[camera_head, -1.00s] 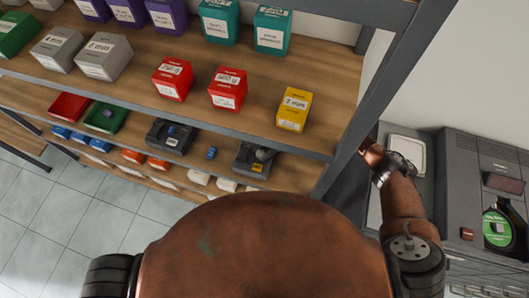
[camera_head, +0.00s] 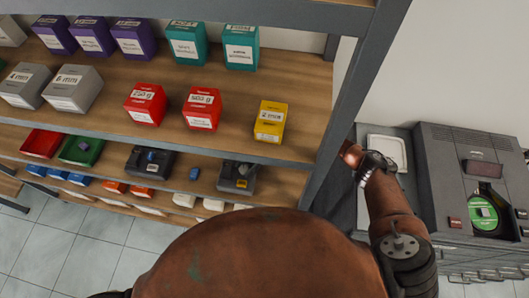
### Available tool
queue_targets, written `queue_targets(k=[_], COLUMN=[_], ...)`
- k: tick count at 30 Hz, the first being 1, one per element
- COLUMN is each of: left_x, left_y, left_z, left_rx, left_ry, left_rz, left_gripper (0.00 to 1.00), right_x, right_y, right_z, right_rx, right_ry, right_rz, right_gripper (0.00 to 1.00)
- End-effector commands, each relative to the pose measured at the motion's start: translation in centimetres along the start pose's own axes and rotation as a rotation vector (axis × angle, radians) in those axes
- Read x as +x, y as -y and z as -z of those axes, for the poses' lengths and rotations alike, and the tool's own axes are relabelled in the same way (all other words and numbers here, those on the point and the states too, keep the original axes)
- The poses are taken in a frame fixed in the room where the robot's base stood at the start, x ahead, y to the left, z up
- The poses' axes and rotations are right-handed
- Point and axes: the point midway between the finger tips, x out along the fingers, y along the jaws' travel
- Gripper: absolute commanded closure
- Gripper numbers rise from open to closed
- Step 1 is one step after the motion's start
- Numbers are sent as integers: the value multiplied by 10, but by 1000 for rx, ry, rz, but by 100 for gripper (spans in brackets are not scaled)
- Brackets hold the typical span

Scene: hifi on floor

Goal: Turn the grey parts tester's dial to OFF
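A grey machine (camera_head: 450,160), which looks like the parts tester, stands at the right by the wall. It has a dark display window (camera_head: 484,168), a small red block or button (camera_head: 455,222) and a round green disc (camera_head: 482,212) in a dark recess. I cannot tell whether that disc is the dial, and no OFF mark is readable. My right gripper (camera_head: 351,154) is left of the machine, beside the shelf's post and apart from the disc. Its fingers are too small and partly hidden to show their opening. My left gripper is out of view.
A wooden shelf rack (camera_head: 290,85) with a grey post (camera_head: 350,95) fills the left and middle, holding coloured boxes and bins. A pale tray (camera_head: 388,150) lies between the post and the machine. Tiled floor (camera_head: 60,245) shows at lower left.

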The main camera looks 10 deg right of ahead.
Motion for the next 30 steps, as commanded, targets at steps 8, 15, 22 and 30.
queue_targets(k=[8, 15, 22, 30], left_x=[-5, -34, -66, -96], left_y=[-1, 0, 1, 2], left_z=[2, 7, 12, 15], left_rx=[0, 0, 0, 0], left_ry=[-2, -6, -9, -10], left_rz=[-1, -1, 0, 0], left_gripper=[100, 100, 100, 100], right_x=[-1, -2, -1, 1], right_y=[0, 4, 7, 9], right_z=[2, 5, 6, 6], right_rx=[6, 51, 115, 199], right_ry=[-1, -3, -4, -5], right_rz=[-15, -120, -272, -478], right_gripper=[67, 67, 67, 67])
